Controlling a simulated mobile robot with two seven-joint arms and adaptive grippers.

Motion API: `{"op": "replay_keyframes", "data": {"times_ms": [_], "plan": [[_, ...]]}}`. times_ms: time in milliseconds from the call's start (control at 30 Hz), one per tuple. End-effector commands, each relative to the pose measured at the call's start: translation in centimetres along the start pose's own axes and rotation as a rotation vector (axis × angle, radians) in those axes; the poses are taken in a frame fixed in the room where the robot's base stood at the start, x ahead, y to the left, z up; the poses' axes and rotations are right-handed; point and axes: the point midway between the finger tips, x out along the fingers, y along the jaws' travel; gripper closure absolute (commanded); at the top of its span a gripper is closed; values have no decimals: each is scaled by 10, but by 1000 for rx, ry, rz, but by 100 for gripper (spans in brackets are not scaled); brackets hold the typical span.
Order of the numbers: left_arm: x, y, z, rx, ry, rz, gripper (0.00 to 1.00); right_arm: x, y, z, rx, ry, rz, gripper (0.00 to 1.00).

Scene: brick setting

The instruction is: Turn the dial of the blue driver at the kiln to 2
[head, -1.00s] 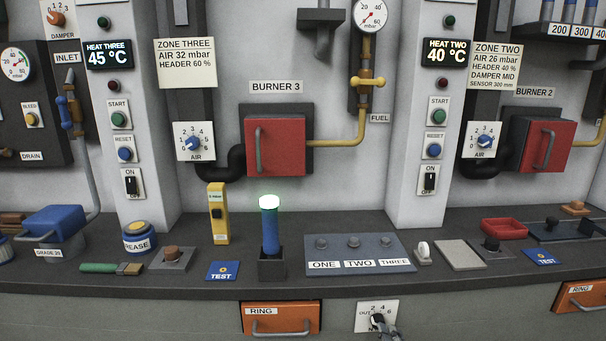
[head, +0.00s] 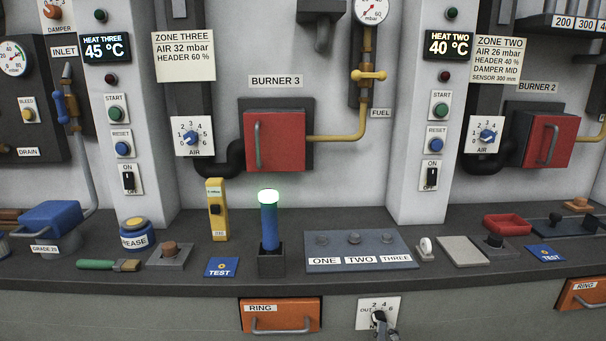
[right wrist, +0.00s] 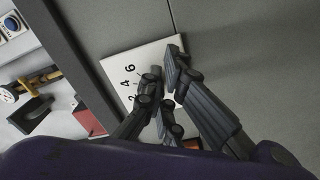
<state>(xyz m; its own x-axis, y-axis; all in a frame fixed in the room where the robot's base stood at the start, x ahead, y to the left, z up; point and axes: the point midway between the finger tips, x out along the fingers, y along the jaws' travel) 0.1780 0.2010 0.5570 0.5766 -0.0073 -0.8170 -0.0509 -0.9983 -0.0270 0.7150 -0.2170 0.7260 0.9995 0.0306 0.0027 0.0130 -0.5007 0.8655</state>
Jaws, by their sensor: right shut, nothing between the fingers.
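A blue upright cylinder with a glowing pale green top, likely the blue driver (head: 269,225), stands in a black holder on the counter. A white dial plate (head: 366,306) marked OUT, 2, 4 and 6 is on the counter front below it. My right gripper (head: 379,319) is shut at this plate and covers its middle. My left gripper is out of view.
An orange RING drawer (head: 280,312) is left of the dial plate. The grey ONE TWO THREE block (head: 330,247) is on the counter above it. AIR dials (head: 193,137) are on the wall behind.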

Motion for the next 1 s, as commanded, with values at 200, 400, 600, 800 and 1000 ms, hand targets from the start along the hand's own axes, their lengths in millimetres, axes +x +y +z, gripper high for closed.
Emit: {"op": "replay_keyframes", "data": {"times_ms": [200, 400, 600, 800, 1000], "plan": [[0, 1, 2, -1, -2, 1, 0, 2, -4, -10, 2, 15, 1, 100], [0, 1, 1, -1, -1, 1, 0, 1, -5, -10, 2, 16, 1, 100], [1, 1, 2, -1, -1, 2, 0, 1, -6, -9, 1, 16, 0, 100], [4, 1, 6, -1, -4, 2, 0, 1, -9, -2, 1, 15, -1, 100], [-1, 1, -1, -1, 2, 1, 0, -14, -8, 0, 2, 9, -2, 100]]}}
